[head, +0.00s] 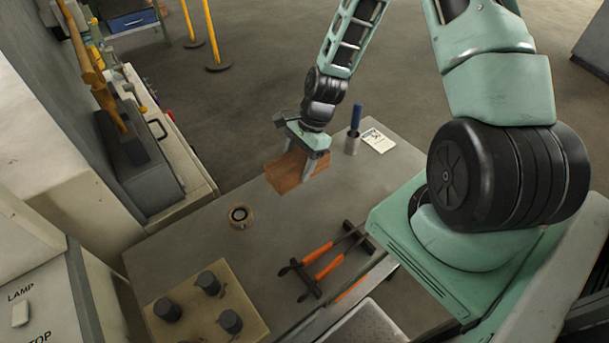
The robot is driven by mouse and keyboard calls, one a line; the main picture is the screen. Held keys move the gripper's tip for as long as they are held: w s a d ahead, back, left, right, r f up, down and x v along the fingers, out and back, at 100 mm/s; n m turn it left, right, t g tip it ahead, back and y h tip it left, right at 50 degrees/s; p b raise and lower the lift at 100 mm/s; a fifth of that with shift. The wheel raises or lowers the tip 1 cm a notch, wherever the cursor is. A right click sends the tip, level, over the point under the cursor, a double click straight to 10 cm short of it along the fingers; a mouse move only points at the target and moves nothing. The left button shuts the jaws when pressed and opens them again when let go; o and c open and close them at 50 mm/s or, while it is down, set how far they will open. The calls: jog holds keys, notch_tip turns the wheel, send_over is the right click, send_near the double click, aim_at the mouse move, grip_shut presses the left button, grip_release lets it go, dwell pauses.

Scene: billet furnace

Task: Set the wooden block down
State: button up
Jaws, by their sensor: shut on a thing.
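The wooden block (284,174) is reddish brown and is at the far part of the grey table (185,255). My gripper (302,168) points down over it, with its fingers shut on the block near its right end. The fingers and gripper body hide part of the block. I cannot tell whether its underside touches the table top or is slightly above it.
A blue-handled tool in a metal cup (353,132) and a white card (378,141) lie right of the block. A round brass ring (239,215), orange-handled tongs (325,258) on a rack, and a wooden board with dark cylinders (207,312) are nearer. Table between is clear.

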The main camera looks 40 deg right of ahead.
jog(key=shift+f+p, duration=0.4)
jog(key=shift+f, duration=2.2)
jog(key=o, duration=1.3)
jog(key=shift+f, duration=0.1)
